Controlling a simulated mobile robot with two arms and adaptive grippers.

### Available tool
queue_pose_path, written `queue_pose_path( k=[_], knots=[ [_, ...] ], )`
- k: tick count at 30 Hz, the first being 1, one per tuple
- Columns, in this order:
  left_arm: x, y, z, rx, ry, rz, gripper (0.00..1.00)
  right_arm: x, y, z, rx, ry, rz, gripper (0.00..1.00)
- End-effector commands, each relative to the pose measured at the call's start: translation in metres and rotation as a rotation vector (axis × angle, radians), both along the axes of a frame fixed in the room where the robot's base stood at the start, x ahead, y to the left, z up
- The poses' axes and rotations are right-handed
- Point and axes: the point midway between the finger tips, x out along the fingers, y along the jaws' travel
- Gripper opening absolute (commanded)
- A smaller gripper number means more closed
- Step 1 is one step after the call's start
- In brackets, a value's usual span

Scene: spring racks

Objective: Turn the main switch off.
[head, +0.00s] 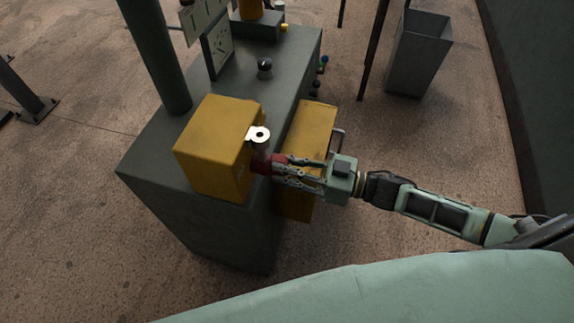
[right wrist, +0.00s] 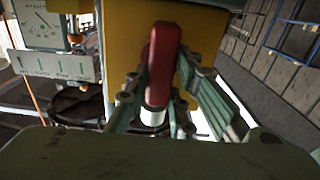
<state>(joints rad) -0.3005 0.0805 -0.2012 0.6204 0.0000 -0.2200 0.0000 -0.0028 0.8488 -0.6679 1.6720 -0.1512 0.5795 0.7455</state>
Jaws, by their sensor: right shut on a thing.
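The main switch looks to be the yellow box (head: 213,150) on top of a dark grey cabinet, with a red handle (head: 262,166) on its right side. A round white tab with a hole (head: 259,134) sits at the box's upper right edge, above the handle. My right gripper (head: 274,168) reaches in from the right and is shut on the red handle. In the right wrist view the red handle (right wrist: 160,62) stands upright between the fingers (right wrist: 157,98), in front of the yellow box (right wrist: 195,40). My left gripper is not in view.
The grey cabinet (head: 150,174) carries a gauge panel (head: 218,45), a dark knob (head: 265,66) and a pole (head: 155,55). A second yellow box (head: 310,125) hangs at its right side, under my gripper. A grey bin (head: 420,55) stands at the back right. Brown floor lies around.

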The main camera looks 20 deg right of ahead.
Motion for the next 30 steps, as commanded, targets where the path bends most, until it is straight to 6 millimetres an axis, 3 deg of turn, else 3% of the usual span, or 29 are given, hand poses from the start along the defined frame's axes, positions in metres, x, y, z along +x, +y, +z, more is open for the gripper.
queue_pose_path(
  k=[11,30],
  knots=[
    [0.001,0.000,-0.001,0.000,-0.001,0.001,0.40,-0.002,0.002,-0.001,-0.105,-0.157,0.000,0.00],
    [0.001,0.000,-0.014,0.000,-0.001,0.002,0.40,-0.008,0.005,-0.006,-0.444,-0.657,-0.001,0.00]
  ],
)
